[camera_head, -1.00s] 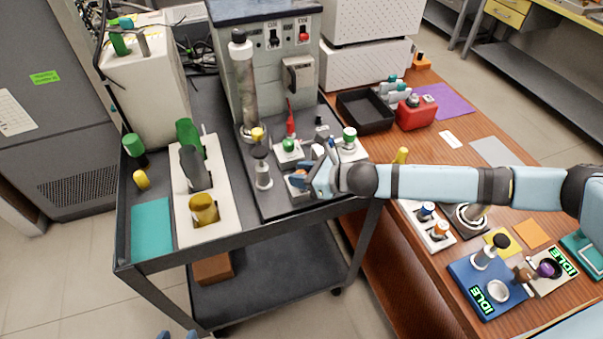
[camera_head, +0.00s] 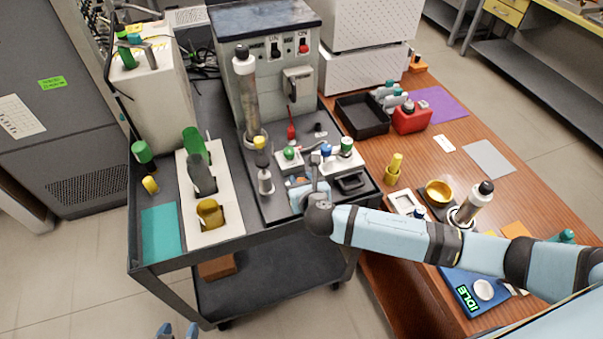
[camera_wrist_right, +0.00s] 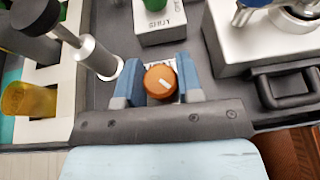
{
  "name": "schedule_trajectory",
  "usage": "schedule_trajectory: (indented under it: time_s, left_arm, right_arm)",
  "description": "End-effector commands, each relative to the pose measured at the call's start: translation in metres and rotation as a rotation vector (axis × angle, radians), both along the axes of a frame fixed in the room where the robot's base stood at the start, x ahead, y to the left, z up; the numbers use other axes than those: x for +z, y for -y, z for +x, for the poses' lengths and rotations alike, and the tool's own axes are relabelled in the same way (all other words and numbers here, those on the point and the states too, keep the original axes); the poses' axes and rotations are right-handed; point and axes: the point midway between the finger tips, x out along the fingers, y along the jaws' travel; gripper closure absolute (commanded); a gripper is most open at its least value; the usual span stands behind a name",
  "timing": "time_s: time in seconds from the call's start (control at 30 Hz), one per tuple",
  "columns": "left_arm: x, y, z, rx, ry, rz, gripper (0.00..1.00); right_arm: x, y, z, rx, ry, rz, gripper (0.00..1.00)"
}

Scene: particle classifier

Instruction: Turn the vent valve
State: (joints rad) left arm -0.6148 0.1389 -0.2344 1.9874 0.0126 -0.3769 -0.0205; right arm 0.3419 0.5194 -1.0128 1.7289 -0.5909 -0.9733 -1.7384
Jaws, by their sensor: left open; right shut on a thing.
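The vent valve is a round orange knob (camera_wrist_right: 160,82) with a short white pointer mark, seen from above in the right wrist view. A label behind it is partly covered. My right gripper (camera_wrist_right: 160,77) has its two blue fingers on either side of the knob, shut on it. My left gripper (camera_head: 177,331) shows only as blue fingertips at the bottom edge, apart and empty, far from the panel.
A green button box (camera_head: 288,160) stands just behind my right gripper, and a black handle (camera_head: 351,182) lies to its right. A grey-and-black cylinder (camera_head: 265,181) stands to its left. A white rack (camera_head: 212,230) fills the cart's left part. The wooden table (camera_head: 400,259) is on the right.

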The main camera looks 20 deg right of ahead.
Motion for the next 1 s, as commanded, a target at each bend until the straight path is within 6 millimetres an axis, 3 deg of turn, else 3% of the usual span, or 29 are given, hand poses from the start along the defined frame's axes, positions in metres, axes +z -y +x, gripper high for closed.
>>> schedule_trajectory:
  time_s: [0.03,0.4,1.0]
  left_arm:
    - [0.013,0.0,0.0,0.0,0.002,-0.001,0.47]
    - [0.055,-0.001,0.002,0.001,0.014,0.002,0.47]
    - [0.072,-0.008,-0.002,0.018,0.007,0.01,0.47]
  right_arm:
    - [0.005,-0.002,-0.001,-0.045,-0.004,0.003,0.9]
    - [0.004,-0.002,0.0,-0.39,-0.004,0.002,0.9]
    - [0.001,0.0,0.0,-0.724,-0.001,0.0,0.9]
